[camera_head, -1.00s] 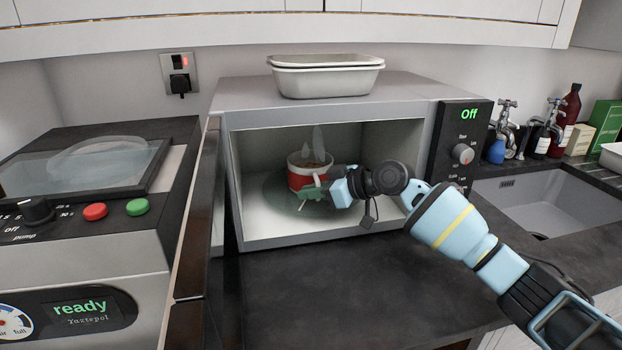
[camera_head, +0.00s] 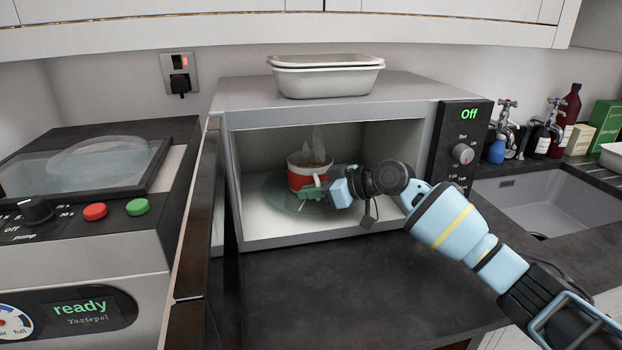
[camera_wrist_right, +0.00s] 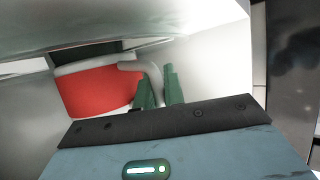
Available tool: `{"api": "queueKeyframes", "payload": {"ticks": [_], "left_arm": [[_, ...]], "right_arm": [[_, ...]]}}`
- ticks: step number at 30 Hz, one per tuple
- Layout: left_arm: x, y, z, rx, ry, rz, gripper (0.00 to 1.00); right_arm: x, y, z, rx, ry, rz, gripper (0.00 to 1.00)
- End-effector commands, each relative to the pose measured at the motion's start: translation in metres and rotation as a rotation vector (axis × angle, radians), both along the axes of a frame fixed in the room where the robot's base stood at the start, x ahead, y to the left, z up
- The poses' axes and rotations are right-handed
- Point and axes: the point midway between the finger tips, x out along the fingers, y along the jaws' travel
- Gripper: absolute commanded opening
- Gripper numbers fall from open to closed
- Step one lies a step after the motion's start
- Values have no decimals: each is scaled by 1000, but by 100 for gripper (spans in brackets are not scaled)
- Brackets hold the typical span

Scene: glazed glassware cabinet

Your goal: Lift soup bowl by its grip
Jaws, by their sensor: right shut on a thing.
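The soup bowl (camera_head: 304,172) is red with a white rim and stands inside the open microwave, with brown contents and steam above it. It also shows in the right wrist view (camera_wrist_right: 97,92), where its pale grip (camera_wrist_right: 145,70) curves out from its side. My right gripper (camera_head: 315,190) reaches into the microwave from the right. Its green fingers (camera_wrist_right: 160,88) are shut on the grip, one on each side of it. The bowl appears upright; whether its base touches the glass turntable (camera_head: 275,196) is hard to tell. My left gripper is out of view.
The microwave (camera_head: 340,243) has its door (camera_head: 196,225) swung open on the left and its display reads Off. A white container (camera_head: 325,80) sits on top. A sink (camera_head: 545,200) and taps lie to the right. The counter (camera_head: 350,290) in front is clear.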

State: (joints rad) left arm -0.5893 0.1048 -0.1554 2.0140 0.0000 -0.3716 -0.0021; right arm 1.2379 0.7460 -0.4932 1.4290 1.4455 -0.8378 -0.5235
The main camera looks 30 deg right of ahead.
Motion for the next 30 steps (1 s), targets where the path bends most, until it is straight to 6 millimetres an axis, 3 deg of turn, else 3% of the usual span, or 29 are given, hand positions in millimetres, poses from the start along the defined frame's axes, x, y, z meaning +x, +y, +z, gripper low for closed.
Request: {"api": "queueKeyframes", "payload": {"ticks": [20, 30], "left_arm": [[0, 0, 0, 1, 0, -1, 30], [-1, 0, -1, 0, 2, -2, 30]], "right_arm": [[1, 0, 5, 1, -8, 0, 0], [1, 0, 23, 2, -11, -1, 0]]}}
